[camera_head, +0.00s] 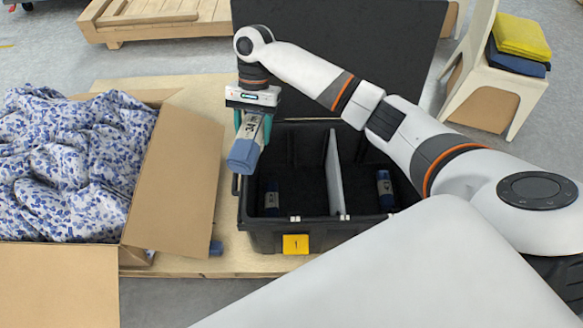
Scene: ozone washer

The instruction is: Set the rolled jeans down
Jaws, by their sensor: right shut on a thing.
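My right gripper (252,128) is shut on the rolled jeans (244,154), a light blue roll with a pale printed band. The roll hangs tilted in the teal fingers, at the left edge of the open black crate (277,231) in the picture. A pale divider (335,175) splits the crate in two. How far the held roll is above the crate is hard to tell. My left gripper is not in view.
A cardboard box (178,185) of blue-patterned cloth (75,160) stands left of the crate. The crate's black lid (400,70) stands open behind. A yellow tag (295,244) is on its front. A chair (485,95) holds folded yellow and blue cloths at the upper right.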

